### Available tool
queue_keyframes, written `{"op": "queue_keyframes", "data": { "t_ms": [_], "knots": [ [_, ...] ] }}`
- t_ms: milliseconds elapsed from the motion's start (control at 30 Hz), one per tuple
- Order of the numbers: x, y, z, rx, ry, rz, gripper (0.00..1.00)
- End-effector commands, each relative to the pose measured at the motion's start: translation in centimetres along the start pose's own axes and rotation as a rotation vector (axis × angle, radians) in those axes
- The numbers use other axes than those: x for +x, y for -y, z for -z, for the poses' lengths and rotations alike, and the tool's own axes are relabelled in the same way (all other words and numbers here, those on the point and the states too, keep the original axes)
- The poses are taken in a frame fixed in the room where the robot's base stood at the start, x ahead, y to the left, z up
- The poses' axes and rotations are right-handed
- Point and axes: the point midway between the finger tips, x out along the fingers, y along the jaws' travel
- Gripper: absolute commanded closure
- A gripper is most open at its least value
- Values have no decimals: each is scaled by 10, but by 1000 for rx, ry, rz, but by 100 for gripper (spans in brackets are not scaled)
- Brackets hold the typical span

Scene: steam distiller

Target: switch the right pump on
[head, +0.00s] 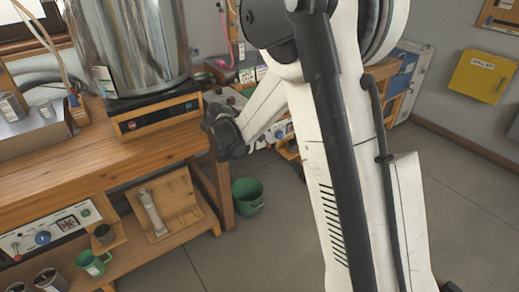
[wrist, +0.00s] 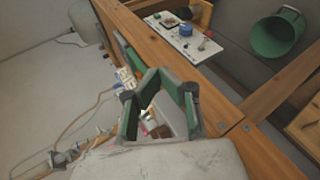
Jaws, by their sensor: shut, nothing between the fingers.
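In the head view a white control panel (head: 284,130) with a blue knob shows at the right, partly hidden behind my arm. A second white panel (head: 50,228) with a blue knob, a red-tipped lever and a green button is on the low shelf at left. The wrist view shows one such panel (wrist: 185,38) with a blue knob and a small red part, beyond a wooden beam; I cannot tell which of the two it is. My gripper (wrist: 160,77) is shut and empty, its green-padded fingers apart from that panel. In the head view my gripper is hidden.
A wooden bench (head: 140,142) carries a large steel vessel (head: 130,40) on a black-fronted heater (head: 155,115). A green bin (head: 248,195) stands on the floor, also seen in the wrist view (wrist: 278,36). A wooden beam (wrist: 190,70) crosses near my fingers.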

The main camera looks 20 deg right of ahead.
Motion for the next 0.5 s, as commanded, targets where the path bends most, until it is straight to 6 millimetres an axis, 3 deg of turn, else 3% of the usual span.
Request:
{"op": "queue_keyframes", "data": {
  "t_ms": [500],
  "knots": [
    [79,91,40,-160,48,-214,100]
  ]
}}
